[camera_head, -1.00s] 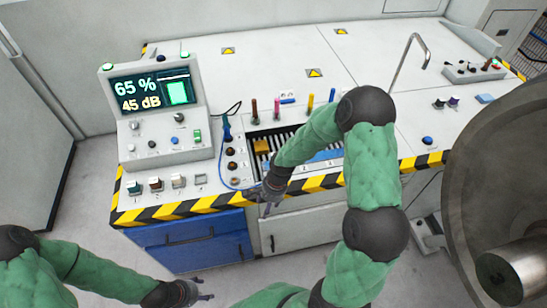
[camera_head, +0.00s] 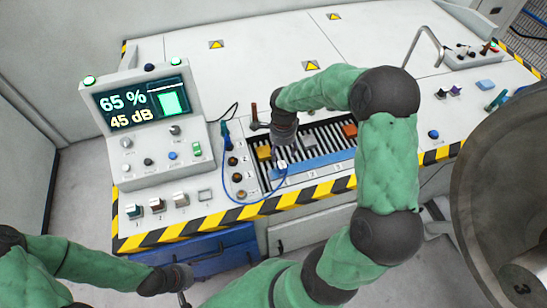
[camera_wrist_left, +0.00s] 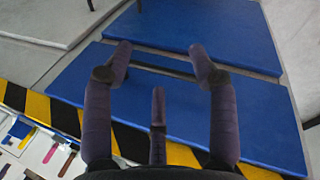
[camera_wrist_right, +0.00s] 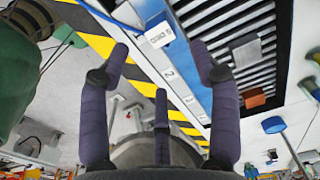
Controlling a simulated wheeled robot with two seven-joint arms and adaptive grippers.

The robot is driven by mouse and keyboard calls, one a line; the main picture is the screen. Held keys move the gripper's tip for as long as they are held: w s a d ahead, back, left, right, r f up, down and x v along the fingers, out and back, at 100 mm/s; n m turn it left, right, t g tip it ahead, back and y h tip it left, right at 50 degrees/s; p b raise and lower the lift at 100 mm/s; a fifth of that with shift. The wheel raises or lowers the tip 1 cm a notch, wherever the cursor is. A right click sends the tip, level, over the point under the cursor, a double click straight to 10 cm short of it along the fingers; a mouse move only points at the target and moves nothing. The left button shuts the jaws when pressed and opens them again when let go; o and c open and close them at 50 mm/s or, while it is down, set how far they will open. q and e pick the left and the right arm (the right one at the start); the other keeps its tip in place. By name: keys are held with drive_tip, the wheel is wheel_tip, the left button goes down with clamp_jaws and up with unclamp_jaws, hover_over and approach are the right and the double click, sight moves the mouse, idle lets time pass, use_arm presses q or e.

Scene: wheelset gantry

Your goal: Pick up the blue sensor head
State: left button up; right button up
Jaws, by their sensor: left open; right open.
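A blue upright piece (camera_head: 225,130) stands beside the display console, with a blue cable running down from it. The cable loops to a small white block (camera_head: 282,165) at the tray's front rail. I cannot tell for sure which end is the sensor head. In the right wrist view the white block (camera_wrist_right: 160,35) lies beyond the fingertips, with blue beside it. My right gripper (camera_head: 283,148) is open and points down over the tray's left end; it also shows in its wrist view (camera_wrist_right: 160,62). My left gripper (camera_head: 184,292) is open and empty, low before the blue drawers (camera_wrist_left: 175,90).
The slotted tray (camera_head: 325,133) holds a yellow block (camera_head: 264,152), an orange block (camera_head: 350,130) and a grey one. The display console (camera_head: 150,120) stands left. A large round metal wheel (camera_head: 495,190) stands right. The bench top behind the tray is mostly clear.

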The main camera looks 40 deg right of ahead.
sight(282, 164)
drive_tip(key=shift+w+f, duration=0.2)
drive_tip(key=shift+w, duration=0.05)
drive_tip(key=f, duration=0.2)
drive_tip(key=f+b, duration=0.1)
drive_tip(key=f, duration=0.2)
drive_tip(key=shift+s+f+b, duration=0.25)
drive_tip(key=shift+f+b, duration=0.05)
drive_tip(key=shift+f, duration=0.1)
wheel_tip(282, 164, down, 5)
drive_tip(key=shift+s+d+r+b, duration=0.1)
drive_tip(key=shift+r+b, duration=0.1)
drive_tip(key=shift+b, duration=0.5)
clamp_jaws()
